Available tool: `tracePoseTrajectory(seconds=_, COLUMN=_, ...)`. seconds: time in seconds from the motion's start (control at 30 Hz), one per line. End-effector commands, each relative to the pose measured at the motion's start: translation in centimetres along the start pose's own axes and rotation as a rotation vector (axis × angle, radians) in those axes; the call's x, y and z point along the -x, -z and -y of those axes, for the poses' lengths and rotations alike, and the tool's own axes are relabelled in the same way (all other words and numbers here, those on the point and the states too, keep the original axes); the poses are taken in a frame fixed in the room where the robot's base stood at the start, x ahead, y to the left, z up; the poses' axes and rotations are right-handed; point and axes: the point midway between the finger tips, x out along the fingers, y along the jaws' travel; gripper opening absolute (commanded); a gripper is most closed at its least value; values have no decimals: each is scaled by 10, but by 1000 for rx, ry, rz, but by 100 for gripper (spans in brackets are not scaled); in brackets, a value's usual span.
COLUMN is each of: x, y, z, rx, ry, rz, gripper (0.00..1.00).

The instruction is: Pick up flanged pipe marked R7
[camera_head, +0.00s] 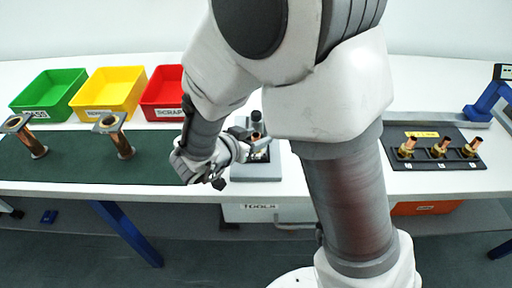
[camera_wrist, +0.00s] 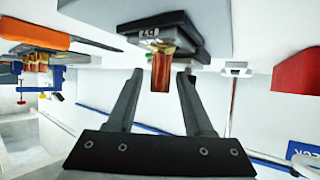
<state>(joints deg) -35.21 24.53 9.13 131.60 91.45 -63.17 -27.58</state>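Two flanged copper-brown pipes, a left one (camera_head: 34,140) and a right one (camera_head: 119,139), stand tilted on the dark green mat (camera_head: 70,165). I cannot read a marking on either. Another copper pipe (camera_wrist: 161,72) shows in the wrist view at a grey holder with a small dark-lettered label (camera_wrist: 152,32); I cannot read the label surely. In the head view this pipe (camera_head: 254,137) is mostly hidden by my gripper (camera_head: 215,180). In the wrist view my gripper (camera_wrist: 160,74) is open, its fingers apart on either side of the pipe's end, with no clear contact.
Green (camera_head: 49,93), yellow (camera_head: 108,90) and red (camera_head: 164,94) bins stand behind the mat. A dark board (camera_head: 432,157) with three brass fittings lies right, near a blue clamp-like device (camera_head: 488,100). The grey holder's base (camera_head: 257,174) sits at mid-table.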

Motion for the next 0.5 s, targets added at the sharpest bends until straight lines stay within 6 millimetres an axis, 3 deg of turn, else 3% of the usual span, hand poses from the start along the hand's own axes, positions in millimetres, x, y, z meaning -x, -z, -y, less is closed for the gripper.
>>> tracePoseTrajectory(seconds=0.03, x=0, y=0, z=0, rx=0, ry=0, rz=0, gripper=40)
tracePoseTrajectory(seconds=0.27, x=0, y=0, z=0, rx=0, ry=0, rz=0, gripper=0)
tracePoseTrajectory(seconds=0.5, x=0, y=0, z=0, rx=0, ry=0, rz=0, gripper=0)
